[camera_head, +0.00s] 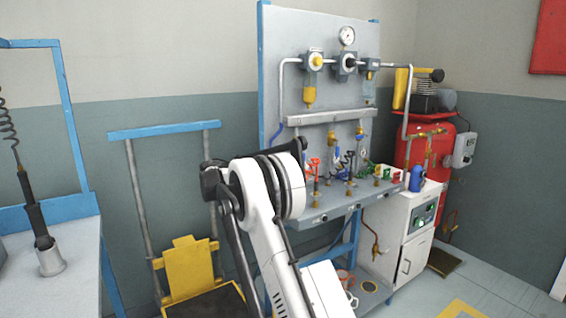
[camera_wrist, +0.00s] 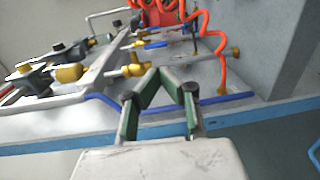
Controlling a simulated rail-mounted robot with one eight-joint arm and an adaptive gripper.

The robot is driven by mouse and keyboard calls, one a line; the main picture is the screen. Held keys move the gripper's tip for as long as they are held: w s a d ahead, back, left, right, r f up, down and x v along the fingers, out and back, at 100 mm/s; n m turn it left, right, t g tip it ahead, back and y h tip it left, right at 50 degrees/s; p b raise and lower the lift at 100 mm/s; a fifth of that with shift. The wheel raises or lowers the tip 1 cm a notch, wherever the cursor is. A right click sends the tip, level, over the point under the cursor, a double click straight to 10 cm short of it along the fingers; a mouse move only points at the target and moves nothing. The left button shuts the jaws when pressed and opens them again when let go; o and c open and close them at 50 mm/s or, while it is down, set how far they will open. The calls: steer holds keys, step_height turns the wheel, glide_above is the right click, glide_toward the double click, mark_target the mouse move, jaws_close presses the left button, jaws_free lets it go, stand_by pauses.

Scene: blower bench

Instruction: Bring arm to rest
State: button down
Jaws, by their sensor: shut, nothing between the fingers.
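My gripper (camera_wrist: 161,74) shows in the wrist view, with its green-lined fingers angled inward and the tips brought together. Nothing is held between them. Behind the fingers are the brass valves (camera_wrist: 130,68) and an orange coiled hose (camera_wrist: 205,38) of the bench panel; I cannot tell how far off they are. In the head view my white arm (camera_head: 262,200) rises in front of the blower bench (camera_head: 330,205). The gripper itself cannot be made out there.
A white cabinet (camera_head: 404,215) and a red tank (camera_head: 424,150) stand right of the bench. A yellow-seated cart (camera_head: 190,268) stands left of my arm. A blue-framed table (camera_head: 68,278) with a corded tool (camera_head: 36,215) is at far left. Floor (camera_head: 500,275) at lower right is largely clear.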

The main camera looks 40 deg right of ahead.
steer(key=shift+w+a, duration=0.1)
steer(key=shift+a, duration=1.1)
steer(key=s+a+r+n+t+y+p, duration=0.1)
steer(key=s+a+r+t+y+p, duration=0.1)
steer(key=s+a+r+y, duration=0.45)
steer(key=s+a+r+n+t+y+p, duration=0.1)
steer(key=s+a+r+t+p, duration=0.15)
steer(key=s+a, duration=0.85)
steer(key=s+a+f+t+y+p, duration=0.2)
steer(key=s+a+f+y, duration=0.2)
steer(key=s+a, duration=0.6)
steer(key=s+a+f+m+t+y+p, duration=0.1)
steer(key=s+a+f+y, duration=0.3)
steer(key=s+a, duration=0.7)
steer(key=s+t+y+p, duration=0.1)
steer(key=s, duration=0.7)
steer(key=shift+s+a+y, duration=0.25)
steer(key=shift+a+y, duration=0.05)
steer(key=shift+y, duration=0.05)
steer(key=shift+r, duration=0.1)
